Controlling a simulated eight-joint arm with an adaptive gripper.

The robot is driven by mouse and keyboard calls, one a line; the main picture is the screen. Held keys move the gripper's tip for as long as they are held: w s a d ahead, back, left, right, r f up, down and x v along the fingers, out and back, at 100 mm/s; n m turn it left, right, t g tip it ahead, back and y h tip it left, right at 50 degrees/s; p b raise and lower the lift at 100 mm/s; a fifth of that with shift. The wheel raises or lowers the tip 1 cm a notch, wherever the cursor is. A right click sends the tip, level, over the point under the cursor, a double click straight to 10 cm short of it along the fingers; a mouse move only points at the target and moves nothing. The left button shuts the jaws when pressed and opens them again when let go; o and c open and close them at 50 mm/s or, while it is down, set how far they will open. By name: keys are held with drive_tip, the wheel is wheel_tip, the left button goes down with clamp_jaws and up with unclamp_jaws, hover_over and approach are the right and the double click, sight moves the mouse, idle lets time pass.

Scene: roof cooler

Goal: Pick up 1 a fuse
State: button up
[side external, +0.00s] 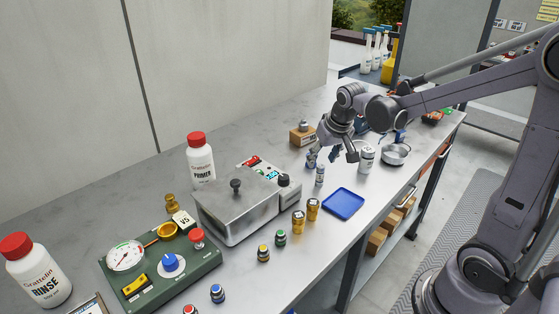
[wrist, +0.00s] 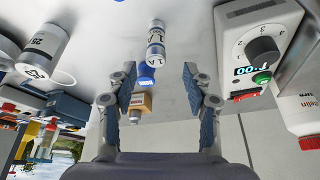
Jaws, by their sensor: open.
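A small grey-white cylinder with printed marks, which looks like a fuse (side external: 319,174), stands on the metal bench. In the wrist view the fuse (wrist: 156,42) shows ahead of my fingertips, roughly midway between them. A blue-ended piece (wrist: 146,76) lies close to it, between it and a small wooden block; I cannot tell what it is. My gripper (side external: 342,154) is open and empty near the fuse. In the wrist view its two fingers (wrist: 159,83) stand wide apart, with nothing held.
A white can (side external: 367,158) stands close on the right of my gripper. A wooden block (side external: 302,136) is behind. A metal box (side external: 240,208) with a dial is at the left, a blue tray (side external: 343,203) in front. Amber jars (side external: 298,222) stand near the box.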

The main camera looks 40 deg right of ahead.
sight(322, 167)
drive_tip(key=shift+s+x, duration=0.2)
drive_tip(key=shift+x, duration=1.1)
drive_tip(key=shift+s+x, duration=0.15)
drive_tip(key=shift+x, duration=1.15)
drive_tip(key=shift+d+f, duration=0.1)
drive_tip(key=shift+d, duration=0.05)
clamp_jaws()
